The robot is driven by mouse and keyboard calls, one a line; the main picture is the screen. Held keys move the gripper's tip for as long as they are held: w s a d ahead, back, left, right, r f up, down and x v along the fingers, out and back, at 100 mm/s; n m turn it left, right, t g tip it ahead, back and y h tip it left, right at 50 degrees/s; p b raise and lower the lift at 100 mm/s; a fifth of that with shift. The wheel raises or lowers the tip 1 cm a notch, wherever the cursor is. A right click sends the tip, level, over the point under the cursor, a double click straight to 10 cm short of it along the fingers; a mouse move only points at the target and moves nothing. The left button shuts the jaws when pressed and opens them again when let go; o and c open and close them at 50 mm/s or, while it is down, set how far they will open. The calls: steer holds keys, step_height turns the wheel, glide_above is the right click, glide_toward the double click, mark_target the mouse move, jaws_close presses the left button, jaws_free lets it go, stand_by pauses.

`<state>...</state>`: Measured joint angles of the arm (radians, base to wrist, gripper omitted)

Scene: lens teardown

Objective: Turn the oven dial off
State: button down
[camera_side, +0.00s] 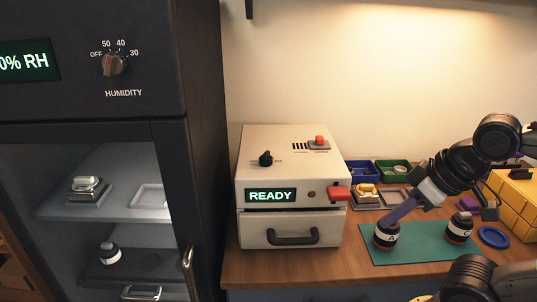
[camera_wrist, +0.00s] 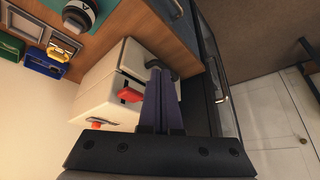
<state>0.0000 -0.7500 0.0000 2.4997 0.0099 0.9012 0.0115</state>
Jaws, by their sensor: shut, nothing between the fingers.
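The oven appears to be the white box (camera_side: 260,222) on the wooden counter, with a lit READY display (camera_side: 270,196). A small black dial (camera_side: 265,159) sits on its top at the left; its setting mark is too small to read. The dial cannot be made out in the wrist view. My gripper (camera_side: 389,218) is at the right of the oven, apart from it, with its purple fingers shut and empty. In the side view the fingertips overlap a black lens marked A (camera_side: 386,238). In the wrist view the shut fingers (camera_wrist: 158,68) overlap the oven (camera_wrist: 92,92).
A red lever (camera_side: 339,193) and red switch (camera_side: 320,140) are on the oven. A dark cabinet (camera_side: 205,130) with a humidity dial (camera_side: 114,64) stands left. A second lens (camera_side: 459,228) stands on the green mat (camera_side: 415,255). Blue and green bins (camera_side: 394,168) are behind.

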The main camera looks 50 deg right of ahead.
steer(key=w+a+r+m+t+y, duration=0.2)
steer(key=w+a+r+m+y, duration=0.15)
steer(key=w+r+m, duration=0.65)
steer(key=m+t, duration=0.1)
steer(key=m, duration=0.2)
glide_toward(266, 158)
steer(key=s+d+r, duration=0.2)
steer(key=s+d, duration=0.3)
steer(key=x, duration=1)
steer(key=shift+s+f, duration=0.1)
steer(key=shift+f, duration=0.15)
steer(key=shift+w+a+r, duration=0.1)
steer(key=shift+w+a, duration=0.15)
steer(key=shift+w, duration=0.3)
steer(key=shift+w+a+r, duration=0.1)
steer(key=shift+w+a, duration=0.1)
steer(key=shift+w, duration=0.35)
steer(key=shift+w+a, duration=0.25)
steer(key=shift+w, duration=0.4)
